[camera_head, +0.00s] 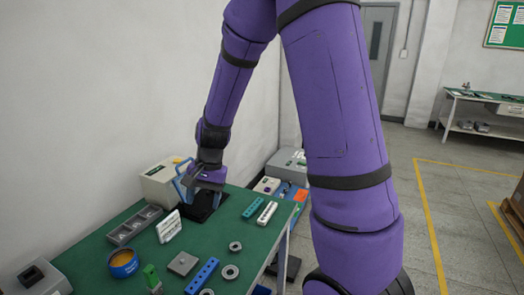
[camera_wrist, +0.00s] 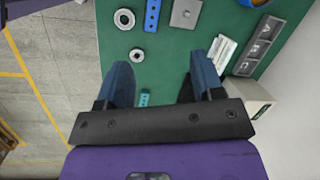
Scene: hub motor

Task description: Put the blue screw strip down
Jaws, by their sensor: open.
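A blue strip with a row of holes (camera_head: 201,278) lies on the green table (camera_head: 215,238) near its front edge. It also shows at the top of the wrist view (camera_wrist: 152,14). A smaller teal strip (camera_head: 253,207) lies near the right edge, partly covered by my gripper in the wrist view (camera_wrist: 144,97). My gripper (camera_head: 188,194) is open over the back of the table, beside a black pad (camera_head: 208,207). In the wrist view its two blue fingers stand wide apart (camera_wrist: 160,72) with nothing held between them.
A white strip (camera_head: 267,212) lies beside the teal one. A grey plate (camera_head: 183,264), metal rings (camera_head: 230,272) and round orange-topped container (camera_head: 123,264) lie nearer. The table's middle is fairly clear.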

